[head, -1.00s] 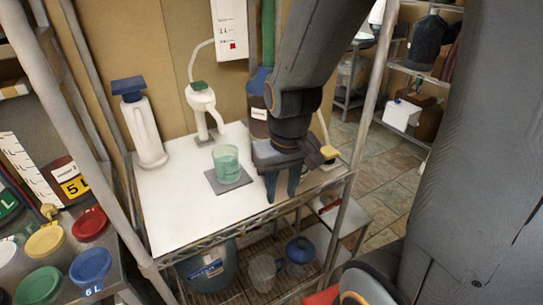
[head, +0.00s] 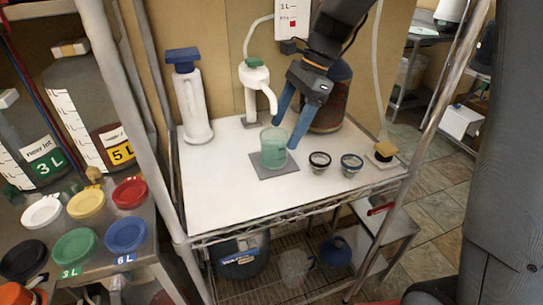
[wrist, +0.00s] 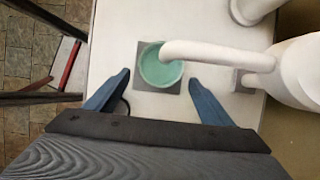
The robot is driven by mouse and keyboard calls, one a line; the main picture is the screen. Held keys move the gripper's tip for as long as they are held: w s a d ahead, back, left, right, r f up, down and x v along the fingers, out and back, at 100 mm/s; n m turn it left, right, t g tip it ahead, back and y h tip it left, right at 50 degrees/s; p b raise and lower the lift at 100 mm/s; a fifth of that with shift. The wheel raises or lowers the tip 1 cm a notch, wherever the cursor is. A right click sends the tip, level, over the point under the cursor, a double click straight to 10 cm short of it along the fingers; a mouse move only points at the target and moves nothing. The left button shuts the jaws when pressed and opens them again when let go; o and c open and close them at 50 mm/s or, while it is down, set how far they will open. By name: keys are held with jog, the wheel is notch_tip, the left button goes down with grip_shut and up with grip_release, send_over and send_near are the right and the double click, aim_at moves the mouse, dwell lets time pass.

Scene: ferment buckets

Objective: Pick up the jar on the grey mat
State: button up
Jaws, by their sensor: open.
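A translucent green jar (head: 273,148) stands upright on the grey mat (head: 283,173) on the white shelf top. The jar also shows in the wrist view (wrist: 160,68), seen from above, with the mat (wrist: 205,72) around it and a white spout crossing over part of it. My gripper (head: 286,130) is open, its two blue fingers pointing down at the jar's upper right. In the wrist view my gripper (wrist: 160,85) has its fingers spread wide, with the jar ahead and between them. The fingers do not appear to touch the jar.
A white pump dispenser with green top (head: 253,90) stands close behind the jar, its spout reaching over toward it. A white bottle with blue cap (head: 192,105) is at left. Two small dark-rimmed cups (head: 319,163) and a large brown jug (head: 330,105) are at right. The shelf front is clear.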

aim_at(274, 150)
jog(key=p+x, duration=0.1)
jog(key=x, duration=0.2)
jog(key=p+x, duration=0.1)
jog(key=x, duration=0.3)
jog(key=shift+s+a+f, duration=0.15)
jog(key=shift+s+a, duration=0.05)
jog(key=shift+a, duration=0.15)
jog(key=c, duration=1.5)
jog(key=shift+o, duration=0.2)
